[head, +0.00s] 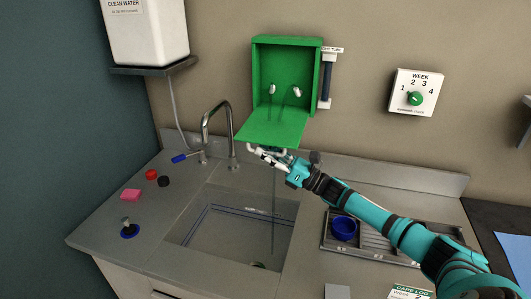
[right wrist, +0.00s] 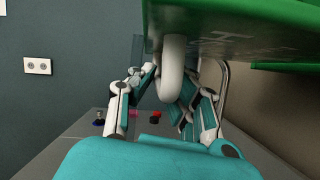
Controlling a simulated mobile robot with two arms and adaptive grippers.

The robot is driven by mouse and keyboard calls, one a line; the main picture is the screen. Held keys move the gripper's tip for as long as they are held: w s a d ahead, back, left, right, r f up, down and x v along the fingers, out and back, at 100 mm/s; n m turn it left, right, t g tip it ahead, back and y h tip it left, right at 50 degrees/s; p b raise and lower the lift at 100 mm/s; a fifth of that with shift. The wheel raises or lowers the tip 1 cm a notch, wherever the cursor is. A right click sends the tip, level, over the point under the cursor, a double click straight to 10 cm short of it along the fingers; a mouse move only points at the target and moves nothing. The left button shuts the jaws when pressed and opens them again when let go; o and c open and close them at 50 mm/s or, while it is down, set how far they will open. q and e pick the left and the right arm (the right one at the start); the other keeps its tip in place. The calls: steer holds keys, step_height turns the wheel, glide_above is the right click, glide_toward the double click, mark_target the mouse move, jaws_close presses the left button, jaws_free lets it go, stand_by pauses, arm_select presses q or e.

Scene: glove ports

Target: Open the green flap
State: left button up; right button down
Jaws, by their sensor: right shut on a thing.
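The green flap (head: 270,128) hangs folded down at the front of a green wall box (head: 287,75), which stands open. Two white hooks or taps show inside the box. My right gripper (head: 268,157) is at the flap's lower front edge, below it. In the right wrist view the flap's underside (right wrist: 245,22) is overhead, and its white handle (right wrist: 172,65) hangs between the two fingers. My right gripper is shut on this handle. My left gripper is not in view.
A sink (head: 232,235) with a tall tap (head: 217,120) lies below. Red, pink, black and blue small items lie on the left counter. A blue bowl (head: 344,228) sits on the drainer at right. A dial plate (head: 414,92) is on the wall.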

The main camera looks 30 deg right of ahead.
mark_target(268, 140)
steer(key=r+m+h+p, duration=0.1)
steer(key=r+p, duration=0.1)
steer(key=r+m+p, duration=0.1)
steer(key=r+m, duration=0.1)
steer(key=shift+s+a+r+m+t+h+p, duration=0.2)
steer(key=shift+r+m+t+h+p, duration=0.1)
steer(key=shift+t+h+p, duration=0.1)
steer(key=shift+f, duration=0.1)
steer(key=c, duration=1.4)
jaws_free()
steer(key=v, duration=1.2)
